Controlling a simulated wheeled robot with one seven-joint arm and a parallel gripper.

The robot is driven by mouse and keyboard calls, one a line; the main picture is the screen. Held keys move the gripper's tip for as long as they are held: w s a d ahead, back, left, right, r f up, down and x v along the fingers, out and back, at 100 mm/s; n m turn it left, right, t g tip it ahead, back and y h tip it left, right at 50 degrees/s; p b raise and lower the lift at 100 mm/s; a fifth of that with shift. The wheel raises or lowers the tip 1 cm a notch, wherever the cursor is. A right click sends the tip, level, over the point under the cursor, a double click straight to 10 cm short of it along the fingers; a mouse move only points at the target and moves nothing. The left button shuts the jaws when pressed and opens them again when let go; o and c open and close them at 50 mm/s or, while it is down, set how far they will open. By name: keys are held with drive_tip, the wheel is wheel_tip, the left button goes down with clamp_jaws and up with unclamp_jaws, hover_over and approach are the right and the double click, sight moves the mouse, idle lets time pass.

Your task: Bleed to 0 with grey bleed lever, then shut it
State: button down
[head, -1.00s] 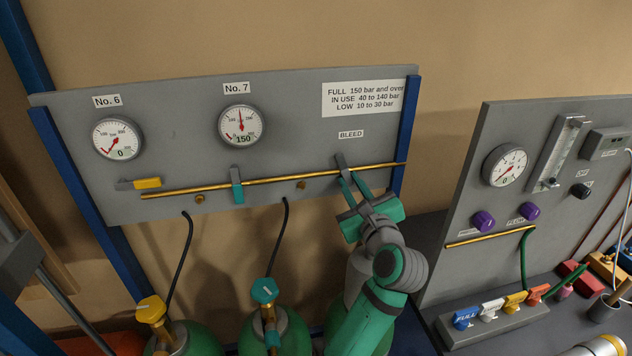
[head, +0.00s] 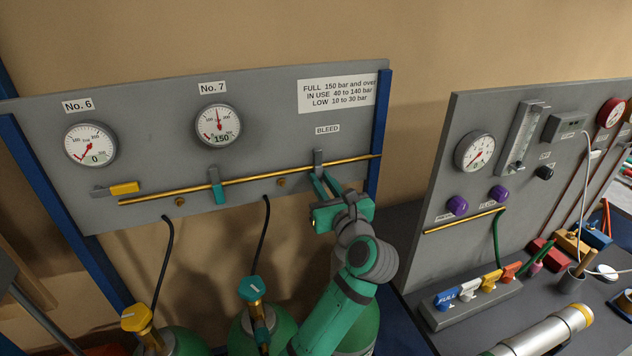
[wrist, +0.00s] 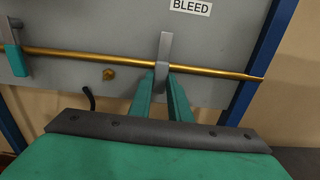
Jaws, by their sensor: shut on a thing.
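The grey bleed lever (head: 318,160) stands upright on the brass pipe (head: 245,180), crosswise to it, under the BLEED label (head: 327,129). In the wrist view the lever (wrist: 166,48) shows between my fingertips, its upper end free above them. My gripper (head: 322,181) is shut on its lower part; the fingers hide some of it. The No. 7 gauge (head: 217,125) reads 150. The No. 6 gauge (head: 90,144) reads 0.
A green-handled lever (head: 216,186) stands crosswise on the pipe; a yellow-handled lever (head: 124,187) lies sideways at left. Green cylinders with hoses stand below. A second panel (head: 430,205) with purple knobs stands at right. A blue post (head: 380,125) edges the gauge panel.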

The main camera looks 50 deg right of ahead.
drive_tip(key=shift+f, duration=0.2)
drive_tip(key=c, duration=1.6)
unclamp_jaws()
drive_tip(key=shift+r, duration=0.1)
drive_tip(key=shift+c, duration=0.2)
drive_tip(key=v, duration=1.1)
drive_tip(key=shift+w, duration=0.1)
